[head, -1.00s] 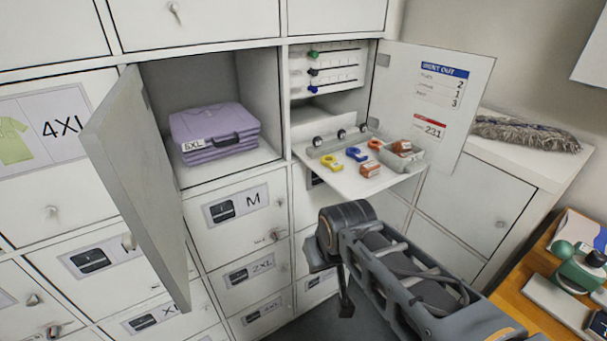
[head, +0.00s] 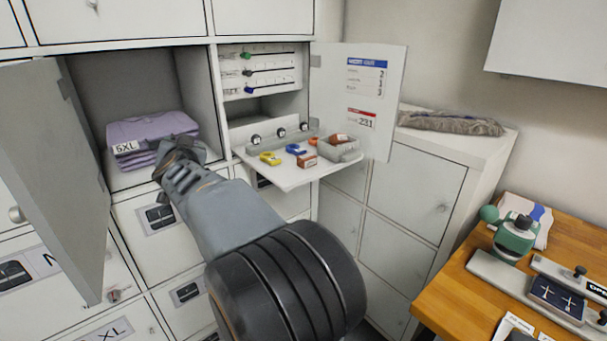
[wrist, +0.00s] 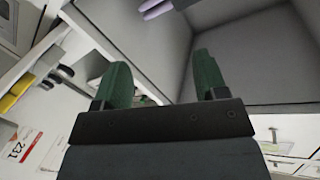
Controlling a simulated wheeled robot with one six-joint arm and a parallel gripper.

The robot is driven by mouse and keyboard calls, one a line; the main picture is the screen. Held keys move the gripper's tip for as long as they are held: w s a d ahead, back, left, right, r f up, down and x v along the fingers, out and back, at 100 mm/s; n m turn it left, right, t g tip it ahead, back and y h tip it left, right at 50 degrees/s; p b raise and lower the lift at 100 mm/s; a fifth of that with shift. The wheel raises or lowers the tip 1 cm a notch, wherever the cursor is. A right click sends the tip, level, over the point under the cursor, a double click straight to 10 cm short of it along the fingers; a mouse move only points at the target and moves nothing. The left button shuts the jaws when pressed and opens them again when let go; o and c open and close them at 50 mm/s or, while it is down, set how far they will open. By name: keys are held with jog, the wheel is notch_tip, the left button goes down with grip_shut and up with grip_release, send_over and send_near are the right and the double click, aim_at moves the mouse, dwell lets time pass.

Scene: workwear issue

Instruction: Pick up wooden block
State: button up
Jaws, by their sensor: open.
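A small brown block (head: 307,161) with a pale patch lies near the front edge of the fold-down shelf (head: 290,180); it looks like the wooden block, though its material is hard to tell. Another brown piece (head: 339,138) sits in the grey tray. My gripper (wrist: 163,78) has two green fingers, apart with nothing between them. In the head view my gripper end (head: 180,158) is at the open left cubby, before the folded purple clothing (head: 150,130), left of the shelf and block. Its fingertips are hidden there. I cannot make out the block in the wrist view.
Yellow (head: 270,158), blue (head: 295,149) and orange (head: 314,140) pieces lie beside the block. The grey tray (head: 350,155) stands at the shelf's right. An open door (head: 50,170) is left; another (head: 400,110) stands right of the shelf. A wooden desk (head: 440,305) is lower right.

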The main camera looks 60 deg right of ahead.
jog(key=s+d+r+m+g+h, duration=0.2)
jog(key=s+d+m+g+h, duration=0.35)
jog(key=d+g, duration=0.2)
jog(key=m+g+y+b, duration=0.15)
jog(key=m+g, duration=0.35)
jog(key=g, duration=0.5)
send_near(304, 157)
jog(key=d, duration=0.1)
jog(key=d+g, duration=0.1)
jog(key=d, duration=0.1)
jog(key=shift+s+f, duration=0.1)
jog(key=shift+f, duration=0.3)
jog(key=shift+n, duration=0.25)
jog(key=shift+b+x, duration=0.5)
jog(key=shift+x, duration=2.75)
jog(key=shift+a+f, duration=0.1)
jog(key=shift+f, duration=0.05)
jog(key=c, duration=1)
